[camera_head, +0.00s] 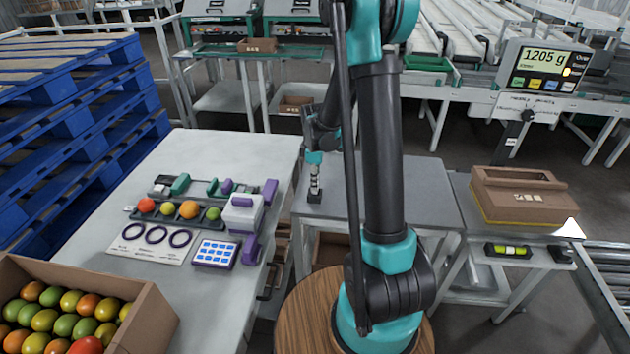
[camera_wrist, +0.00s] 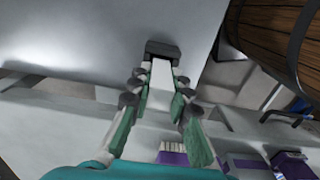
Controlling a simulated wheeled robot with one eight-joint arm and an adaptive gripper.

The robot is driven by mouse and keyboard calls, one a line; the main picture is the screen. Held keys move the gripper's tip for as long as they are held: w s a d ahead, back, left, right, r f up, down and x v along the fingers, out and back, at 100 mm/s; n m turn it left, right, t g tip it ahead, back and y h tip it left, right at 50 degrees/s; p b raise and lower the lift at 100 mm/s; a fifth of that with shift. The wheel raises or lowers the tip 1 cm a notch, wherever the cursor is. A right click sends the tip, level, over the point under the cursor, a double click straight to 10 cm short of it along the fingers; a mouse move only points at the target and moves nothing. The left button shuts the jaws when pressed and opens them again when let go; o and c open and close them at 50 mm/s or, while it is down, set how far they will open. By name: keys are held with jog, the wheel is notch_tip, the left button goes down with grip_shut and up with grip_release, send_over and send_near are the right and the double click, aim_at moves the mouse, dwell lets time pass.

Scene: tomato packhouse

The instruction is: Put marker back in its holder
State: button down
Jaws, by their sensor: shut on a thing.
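My gripper (camera_head: 314,186) points down over the grey table in the middle of the head view. In the wrist view its fingers (camera_wrist: 162,62) are closed in on a dark grey block-like piece (camera_wrist: 163,49) at their tips, which I take for the marker. Most of it is hidden by the fingers, and its full shape cannot be told. On the left table, a row of small teal and purple pieces (camera_head: 211,187) stands behind a tomato rack (camera_head: 178,213). Which piece is the marker's holder cannot be made out.
The left table (camera_head: 215,150) also carries a ring card (camera_head: 150,240), a white-and-purple device (camera_head: 241,213), a blue keypad (camera_head: 214,254) and a tomato box (camera_head: 150,320). To the right are a brown carton (camera_head: 524,193) and a spirit level (camera_head: 507,250). The middle table (camera_head: 430,190) is mostly bare.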

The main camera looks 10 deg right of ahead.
jog(key=shift+f, duration=0.45)
jog(key=c, duration=1.3)
grip_release()
jog(key=shift+c, duration=0.2)
jog(key=c, duration=0.3)
jog(key=shift+c, duration=0.2)
jog(key=shift+r, duration=0.1)
jog(key=shift+r, duration=3.45)
